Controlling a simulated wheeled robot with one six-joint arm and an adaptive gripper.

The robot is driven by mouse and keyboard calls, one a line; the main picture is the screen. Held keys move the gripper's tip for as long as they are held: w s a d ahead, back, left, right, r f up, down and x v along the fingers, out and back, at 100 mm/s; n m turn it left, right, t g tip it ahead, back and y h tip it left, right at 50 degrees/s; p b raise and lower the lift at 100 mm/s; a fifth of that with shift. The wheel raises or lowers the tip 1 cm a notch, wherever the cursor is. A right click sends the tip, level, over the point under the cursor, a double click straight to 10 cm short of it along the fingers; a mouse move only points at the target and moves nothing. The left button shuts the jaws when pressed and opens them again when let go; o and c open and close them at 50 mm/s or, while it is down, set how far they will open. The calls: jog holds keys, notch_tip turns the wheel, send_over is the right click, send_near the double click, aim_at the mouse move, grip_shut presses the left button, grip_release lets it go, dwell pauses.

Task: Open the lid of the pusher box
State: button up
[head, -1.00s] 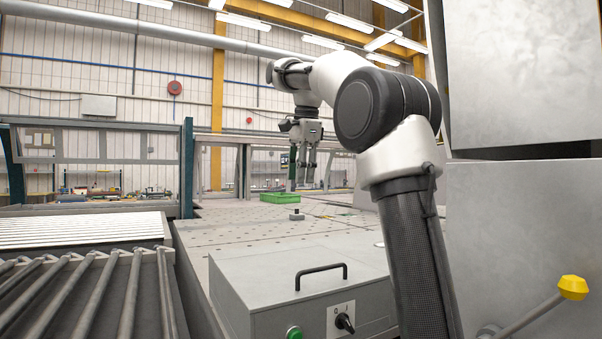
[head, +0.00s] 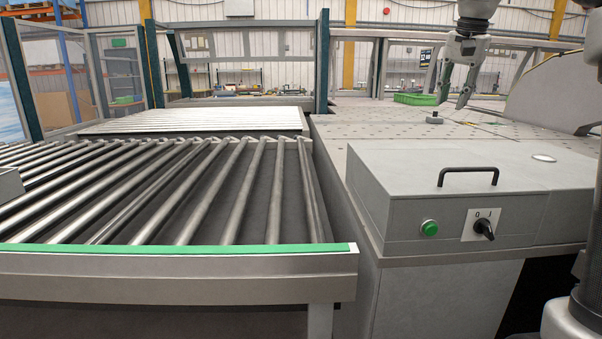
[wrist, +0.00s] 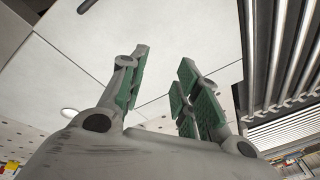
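The pusher box (head: 400,224) is a low grey metal box at the right of the head view. Its lid (head: 400,172) is closed and carries a black bar handle (head: 468,171). A green button (head: 429,228) and a black rotary switch (head: 484,228) are on its front. My gripper (head: 457,88) hangs pointing down, above and beyond the box, apart from the handle. Its fingers, with green pads, stand apart and empty in the wrist view (wrist: 163,62).
A roller conveyor (head: 190,195) with a green-edged front rail (head: 180,249) lies left of the box. A curved grey panel (head: 556,95) stands at the right.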

jog(key=s+f+n, duration=0.3)
jog(key=s+f, duration=0.4)
jog(key=s, duration=0.3)
jog(key=s+f+n+t, duration=0.1)
jog(key=s+f+n, duration=0.2)
jog(key=s+f, duration=0.5)
jog(key=s+f+n, duration=0.3)
jog(key=s+f, duration=0.2)
jog(key=s, duration=0.8)
notch_tip(320, 180, up, 10)
jog(key=m+g, duration=0.2)
jog(key=m, duration=0.8)
send_over(474, 168)
jog(key=s, duration=0.2)
jog(key=shift+s+d+f, duration=0.1)
jog(key=shift+s+d, duration=0.1)
notch_tip(474, 168, up, 4)
jog(key=w+m, duration=0.1)
jog(key=m, duration=0.4)
jog(key=f+m, duration=0.1)
jog(key=f, duration=0.1)
jog(key=w+f, duration=0.1)
jog(key=f, duration=0.2)
jog(key=f+m, duration=0.1)
jog(key=f, duration=0.1)
jog(key=shift+w+a+f+m, duration=0.15)
jog(key=shift+a+f+m, duration=0.05)
jog(key=shift+a+m, duration=0.1)
